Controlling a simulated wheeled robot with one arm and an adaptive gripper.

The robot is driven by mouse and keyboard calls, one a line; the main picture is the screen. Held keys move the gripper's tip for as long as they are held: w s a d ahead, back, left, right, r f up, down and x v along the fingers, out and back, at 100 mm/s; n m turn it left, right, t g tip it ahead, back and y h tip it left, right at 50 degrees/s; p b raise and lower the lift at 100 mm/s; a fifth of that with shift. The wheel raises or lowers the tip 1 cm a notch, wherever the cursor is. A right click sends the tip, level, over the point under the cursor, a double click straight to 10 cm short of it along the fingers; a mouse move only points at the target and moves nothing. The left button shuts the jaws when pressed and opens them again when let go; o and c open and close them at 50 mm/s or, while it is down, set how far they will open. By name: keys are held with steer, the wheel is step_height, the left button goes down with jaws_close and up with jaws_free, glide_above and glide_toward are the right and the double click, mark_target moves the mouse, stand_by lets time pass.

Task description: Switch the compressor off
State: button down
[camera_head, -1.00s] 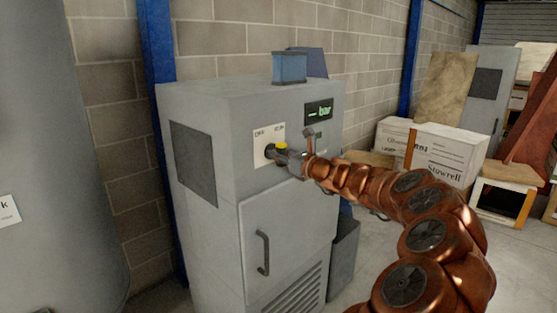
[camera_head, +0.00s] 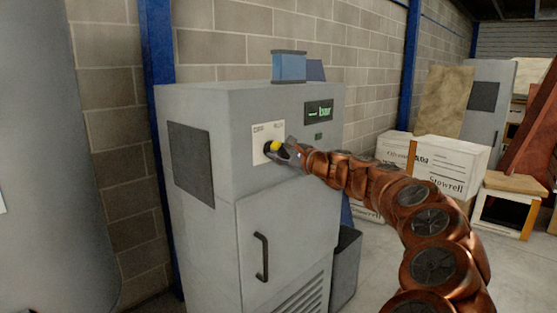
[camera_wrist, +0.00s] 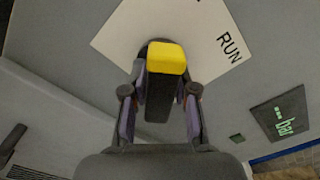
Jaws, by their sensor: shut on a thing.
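The compressor (camera_head: 285,225) is a grey cabinet against the block wall in the head view. Its white switch plate (camera_head: 262,131) carries OFF at left and RUN at right. A black rotary knob with a yellow end (camera_head: 274,146) sits on the plate. My gripper (camera_head: 287,152) is shut on this knob. In the wrist view my gripper (camera_wrist: 160,106) has one finger on each side of the knob's black body, and the yellow end (camera_wrist: 166,57) points up the picture, away from RUN and nearer the OFF side. The OFF word is mostly out of the wrist view.
A lit green "bar" display (camera_head: 319,113) is right of the plate. A door handle (camera_head: 262,257) sticks out below. A blue box (camera_head: 289,67) stands on top. A dark bin (camera_head: 345,268) stands at its right side. Cartons (camera_head: 450,165) stand farther back; a grey tank (camera_head: 55,150) is at left.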

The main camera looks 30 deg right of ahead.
steer(key=shift+a+n+b, duration=0.1)
steer(key=shift+n+b, duration=0.3)
steer(key=shift+n, duration=0.3)
steer(key=c, duration=0.8)
jaws_free()
steer(key=shift+s, duration=0.1)
steer(key=v, duration=1.2)
steer(key=shift+r, duration=0.1)
